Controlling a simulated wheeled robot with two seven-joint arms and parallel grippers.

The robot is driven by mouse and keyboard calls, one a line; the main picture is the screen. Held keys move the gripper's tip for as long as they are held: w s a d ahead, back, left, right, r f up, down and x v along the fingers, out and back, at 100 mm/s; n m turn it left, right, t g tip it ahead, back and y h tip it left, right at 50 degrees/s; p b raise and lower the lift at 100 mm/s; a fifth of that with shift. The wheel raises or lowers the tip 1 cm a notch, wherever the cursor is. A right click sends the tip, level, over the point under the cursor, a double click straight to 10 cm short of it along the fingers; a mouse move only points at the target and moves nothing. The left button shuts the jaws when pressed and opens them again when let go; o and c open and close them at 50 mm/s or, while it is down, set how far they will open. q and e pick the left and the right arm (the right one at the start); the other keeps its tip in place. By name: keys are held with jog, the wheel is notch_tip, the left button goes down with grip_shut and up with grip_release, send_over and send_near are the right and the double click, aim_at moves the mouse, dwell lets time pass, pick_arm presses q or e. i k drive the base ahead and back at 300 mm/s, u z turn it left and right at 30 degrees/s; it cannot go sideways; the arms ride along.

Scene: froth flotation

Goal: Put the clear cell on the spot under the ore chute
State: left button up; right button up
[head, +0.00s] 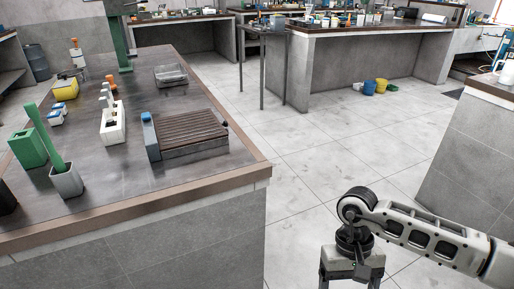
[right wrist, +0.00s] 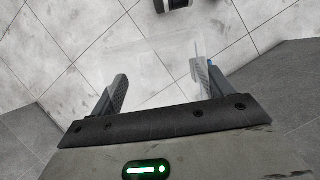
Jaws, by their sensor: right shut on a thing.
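The clear cell (right wrist: 148,62) shows in the right wrist view as a faint see-through box between my right gripper's fingers. My right gripper (right wrist: 162,78) is shut on it. In the head view my right gripper (head: 351,278) hangs over the open floor right of the left bench, fingers pointing down; its fingertips and the cell are cut off by the lower edge. A green upright (head: 117,38) stands at the far part of the left bench; I cannot tell whether it belongs to the ore chute. The spot cannot be made out. My left gripper is out of view.
Floor between benches is clear; buckets (head: 369,87) stand far back.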

aim_at(155, 63)
jog(key=z, duration=1.1)
jog(key=i, duration=3.25)
jog(key=u, duration=1.8)
jog(key=i, duration=4.8)
jog(key=u, duration=3.85)
